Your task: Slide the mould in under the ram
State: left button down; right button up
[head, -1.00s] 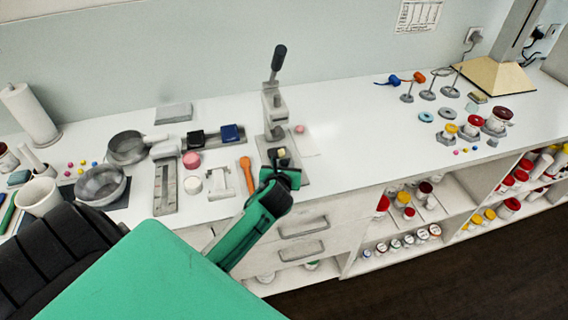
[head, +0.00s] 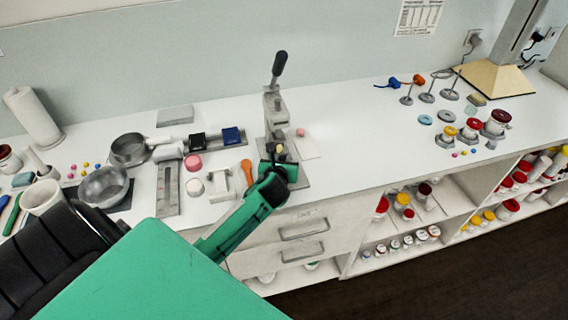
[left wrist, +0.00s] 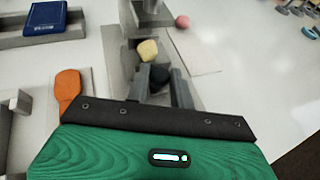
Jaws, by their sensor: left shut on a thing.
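The hand press (head: 272,104) stands upright on the bench with its black lever (head: 279,64) raised. Its ram end (left wrist: 150,7) shows at the top of the left wrist view. My left gripper (head: 278,160) is low over the front of the press's grey base plate (head: 297,177). It is shut on the mould, whose dark rounded part (left wrist: 159,74) shows between the fingers. A pale yellow lump (left wrist: 147,50) sits just ahead of that part, short of the ram in the wrist view. The mould's lower part is mostly hidden. My right gripper is not in view.
An orange scoop-like tool (left wrist: 68,88) and a grey stand (head: 221,184) lie left of the press. A tray with a blue block (head: 231,135) is behind them. A pink ball (head: 300,132) rests on a pale sheet right of the press.

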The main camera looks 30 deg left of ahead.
pick_arm(q)
jog(key=shift+w+a, duration=0.2)
jog(key=shift+a, duration=0.1)
jog(key=shift+r, duration=0.1)
jog(key=c, duration=1.5)
grip_release()
jog(key=shift+c, duration=0.2)
